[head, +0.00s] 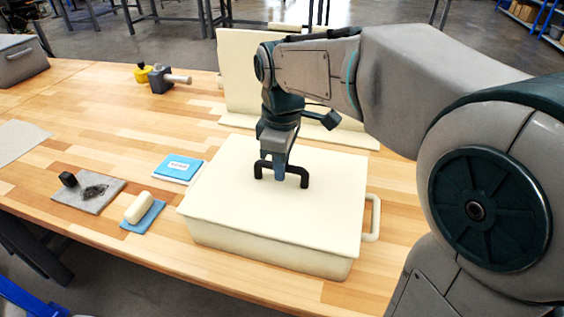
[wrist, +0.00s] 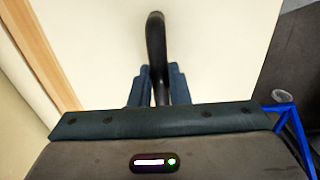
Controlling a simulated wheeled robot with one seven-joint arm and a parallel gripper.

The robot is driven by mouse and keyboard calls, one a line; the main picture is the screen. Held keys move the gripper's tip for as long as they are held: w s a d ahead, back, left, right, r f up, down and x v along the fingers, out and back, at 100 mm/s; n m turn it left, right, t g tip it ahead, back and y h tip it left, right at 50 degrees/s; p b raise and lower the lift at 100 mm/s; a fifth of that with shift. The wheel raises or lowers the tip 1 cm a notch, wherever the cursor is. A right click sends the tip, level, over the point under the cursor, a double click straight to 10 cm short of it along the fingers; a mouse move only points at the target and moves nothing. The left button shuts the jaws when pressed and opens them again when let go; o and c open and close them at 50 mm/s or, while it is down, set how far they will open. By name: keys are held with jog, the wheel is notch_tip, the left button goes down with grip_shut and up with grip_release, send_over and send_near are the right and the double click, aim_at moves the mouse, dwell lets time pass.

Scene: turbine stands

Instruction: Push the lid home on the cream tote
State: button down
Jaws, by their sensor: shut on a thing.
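The cream tote (head: 270,250) stands on the wooden table, with a side handle (head: 372,218) at its right end. Its flat cream lid (head: 235,185) lies over the top and looks level; a thin line runs below its front edge. I cannot tell whether it is fully seated. A black arched handle (head: 303,172) rises from the lid's middle. My gripper (head: 280,172) is above the lid, shut on this handle. In the wrist view the two blue-grey fingers (wrist: 158,88) close on either side of the dark handle (wrist: 155,40), with the pale lid (wrist: 215,45) behind.
A cream panel (head: 240,75) stands upright behind the tote. Left of the tote are a blue-and-white booklet (head: 180,168), a cream bar on a blue cloth (head: 140,208) and a grey cloth with dark pieces (head: 88,190). A small vise (head: 160,80) and grey bin (head: 20,62) stand farther back.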

jog(key=shift+s+f, duration=0.15)
jog(key=shift+f, duration=0.35)
jog(key=c, duration=1.3)
grip_release()
jog(key=shift+r, duration=0.1)
jog(key=shift+o, duration=0.8)
jog(key=shift+r, duration=0.1)
